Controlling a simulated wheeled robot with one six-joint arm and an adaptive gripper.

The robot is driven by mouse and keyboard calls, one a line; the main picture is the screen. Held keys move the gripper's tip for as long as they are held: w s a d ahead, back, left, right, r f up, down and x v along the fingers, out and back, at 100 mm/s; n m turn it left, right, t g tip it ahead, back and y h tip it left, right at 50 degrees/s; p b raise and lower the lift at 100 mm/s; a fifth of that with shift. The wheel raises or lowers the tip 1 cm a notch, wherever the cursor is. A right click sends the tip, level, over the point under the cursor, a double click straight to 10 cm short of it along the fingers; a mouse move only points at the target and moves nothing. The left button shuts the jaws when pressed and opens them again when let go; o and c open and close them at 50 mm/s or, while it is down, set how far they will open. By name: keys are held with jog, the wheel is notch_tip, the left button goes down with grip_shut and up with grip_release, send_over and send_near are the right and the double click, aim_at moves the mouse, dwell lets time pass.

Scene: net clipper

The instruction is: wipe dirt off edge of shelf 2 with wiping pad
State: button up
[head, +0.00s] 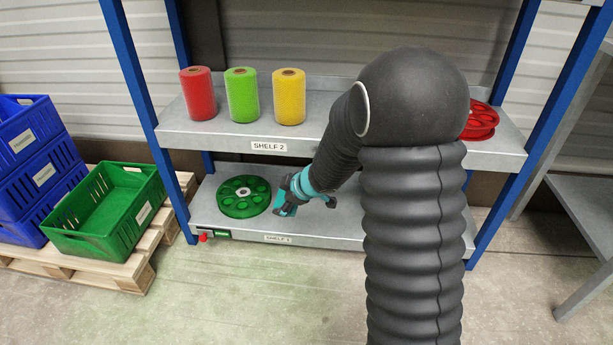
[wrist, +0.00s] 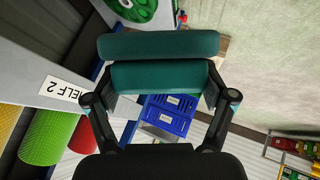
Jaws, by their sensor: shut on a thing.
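Shelf 2 (head: 215,132) is a grey metal board with the label "SHELF 2" (head: 269,147) on its front edge. The label also shows at the left of the wrist view (wrist: 61,91). My gripper (head: 285,205) appears below and right of the label in the head view, partly behind my arm. In the wrist view it is shut on the dark teal wiping pad (wrist: 165,76), held crosswise between the fingers. The pad appears apart from the shelf edge, to its right in the wrist view. I cannot make out dirt on the visible edge; my arm hides its right-hand part.
Red (head: 198,95), green (head: 241,96) and yellow (head: 289,98) rolls stand on shelf 2, with a red reel (head: 481,121) at right. A green reel (head: 244,196) lies on the lower shelf (head: 330,232). Crates on a pallet (head: 125,268) stand left. The front floor is clear.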

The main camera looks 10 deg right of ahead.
jog(key=n, duration=0.1)
jog(key=r+n, duration=0.1)
jog(key=n, duration=0.1)
jog(key=shift+a+g, duration=0.15)
jog(key=shift+g, duration=0.15)
jog(key=shift+r+n, duration=0.2)
jog(key=shift+n, duration=1)
jog(key=n, duration=0.2)
jog(key=d+r+n, duration=0.1)
jog(key=shift+n, duration=0.4)
jog(key=shift+w+d+r+n+b, duration=0.15)
jog(key=shift+d+n, duration=0.15)
jog(key=shift+n, duration=0.25)
jog(key=shift+d+r+n+b, duration=0.15)
jog(key=shift+d+n, duration=0.15)
jog(key=shift+n, duration=0.25)
jog(key=w+d+r+n+y+p, duration=0.1)
jog(key=w+d+r+n, duration=0.1)
jog(key=w+d+n, duration=0.3)
jog(key=shift+w+d, duration=0.9)
jog(key=shift+w, duration=0.05)
jog(key=shift+w+d+r+p, duration=0.1)
jog(key=shift+w+d+p, duration=0.05)
jog(key=shift+w+p, duration=0.3)
jog(key=shift+w+d+p, duration=0.15)
jog(key=shift+w+p, duration=0.15)
jog(key=shift+w, duration=0.2)
